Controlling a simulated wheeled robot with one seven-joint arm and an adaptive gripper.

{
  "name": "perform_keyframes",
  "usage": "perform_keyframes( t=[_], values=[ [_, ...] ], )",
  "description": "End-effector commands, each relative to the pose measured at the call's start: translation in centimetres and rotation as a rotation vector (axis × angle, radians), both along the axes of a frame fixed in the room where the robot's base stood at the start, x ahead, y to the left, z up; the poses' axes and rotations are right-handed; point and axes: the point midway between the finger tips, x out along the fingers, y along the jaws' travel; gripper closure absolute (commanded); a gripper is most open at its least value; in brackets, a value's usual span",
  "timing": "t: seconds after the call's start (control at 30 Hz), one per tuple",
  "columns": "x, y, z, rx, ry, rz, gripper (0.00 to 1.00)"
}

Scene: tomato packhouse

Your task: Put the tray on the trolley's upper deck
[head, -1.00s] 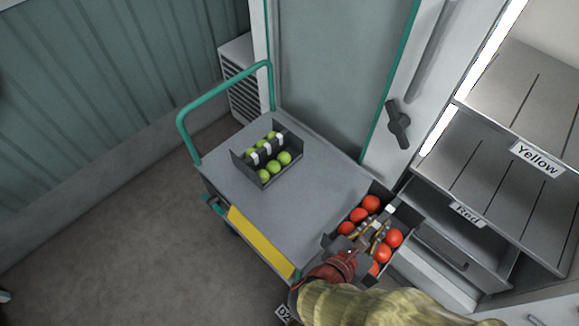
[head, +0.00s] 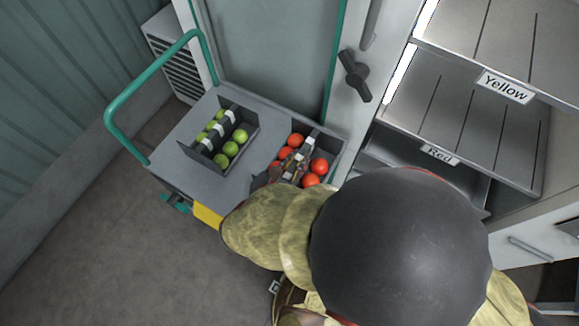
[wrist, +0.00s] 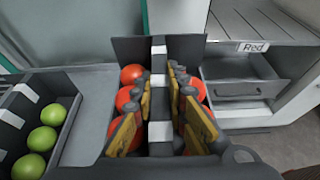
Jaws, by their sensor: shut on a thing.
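The tray (head: 329,146) is dark grey with a middle handle strip and red tomatoes on both sides. It is over the right end of the trolley's upper deck (head: 241,181), right of another tray. I cannot tell whether its base touches the deck. My gripper (head: 297,158) is shut on the tray's middle handle. In the wrist view, my gripper (wrist: 160,103) has its yellow-padded fingers on either side of the handle, and the tray's far wall (wrist: 183,49) stands upright. My arm hides the tray's near side and the deck's front right part in the head view.
A dark tray (head: 247,117) of green tomatoes stands on the deck's left half. The trolley's green push handle (head: 150,78) rises at the left. A door (head: 268,60) is behind. Shelves labelled Yellow (head: 506,86) and Red (head: 439,154) are at the right.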

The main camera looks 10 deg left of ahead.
Motion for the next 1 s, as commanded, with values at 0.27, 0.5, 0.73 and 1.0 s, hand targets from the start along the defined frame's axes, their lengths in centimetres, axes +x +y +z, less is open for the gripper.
perform_keyframes(
  t=[0.27,0.5,0.73,1.0],
  values=[
    [0.5,1.8,-2.1,0.002,-0.002,0.000,1.00],
    [0.7,2.5,-4.4,0.001,-0.001,0.000,1.00],
    [0.7,2.6,-6.1,0.002,-0.002,0.000,1.00],
    [0.7,2.5,-6.1,0.002,-0.002,0.000,1.00]
  ],
)
